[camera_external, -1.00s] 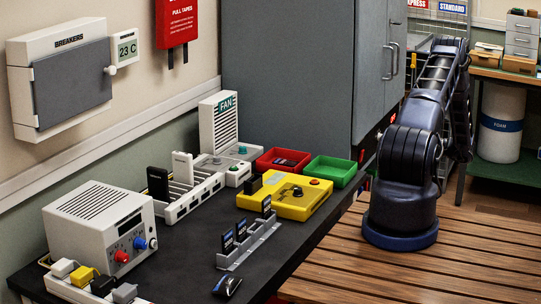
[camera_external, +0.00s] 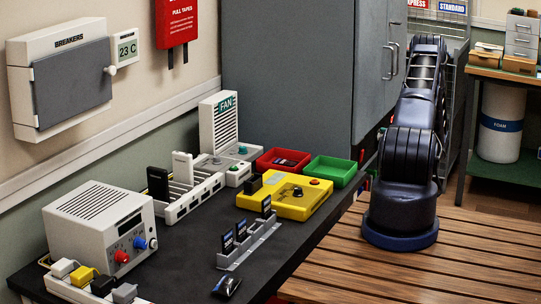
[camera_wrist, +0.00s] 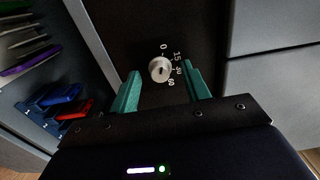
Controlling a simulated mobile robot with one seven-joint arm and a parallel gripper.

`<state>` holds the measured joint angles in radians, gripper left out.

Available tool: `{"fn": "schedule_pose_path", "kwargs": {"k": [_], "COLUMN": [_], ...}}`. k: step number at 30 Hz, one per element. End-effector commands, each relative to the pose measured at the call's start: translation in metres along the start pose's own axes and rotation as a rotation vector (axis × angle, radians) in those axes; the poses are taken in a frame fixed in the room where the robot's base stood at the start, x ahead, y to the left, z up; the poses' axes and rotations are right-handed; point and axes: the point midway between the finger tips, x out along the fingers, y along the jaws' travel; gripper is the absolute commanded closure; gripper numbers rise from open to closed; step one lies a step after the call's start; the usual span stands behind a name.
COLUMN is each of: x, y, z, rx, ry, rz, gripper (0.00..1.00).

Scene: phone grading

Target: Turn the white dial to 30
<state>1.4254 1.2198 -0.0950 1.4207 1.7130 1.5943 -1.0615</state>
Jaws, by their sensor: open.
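The white dial (camera_wrist: 159,69) shows in the wrist view as a small round pale knob on a dark panel (camera_wrist: 118,32). The marks 0, 15, 30 and 60 are printed around it, with 0 above it and the others to its right. Which mark the dial points at is too small to tell. My gripper (camera_wrist: 161,68) is open, with one teal finger left of the dial and one right of it. I cannot tell whether the fingertips touch it. In the external view my gripper and the dial are hidden.
In the wrist view, an open compartment at left holds pen-like items (camera_wrist: 22,55) and red and blue objects (camera_wrist: 62,95). Grey panels (camera_wrist: 270,90) stand at right. In the external view, a tall grey cabinet (camera_external: 295,60) stands left of my arm beside a dark bench.

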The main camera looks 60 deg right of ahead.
Motion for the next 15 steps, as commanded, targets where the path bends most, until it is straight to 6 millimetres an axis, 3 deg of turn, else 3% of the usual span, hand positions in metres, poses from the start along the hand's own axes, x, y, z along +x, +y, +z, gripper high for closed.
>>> {"fn": "schedule_pose_path", "kwargs": {"k": [8, 15], "x": [0.0008, 0.0007], "y": [0.0001, 0.0001], "z": [0.0001, 0.0001], "rx": [0.000, 0.000], "ry": [0.000, 0.000], "rz": [0.000, 0.000], "gripper": [0.53, 0.97]}}
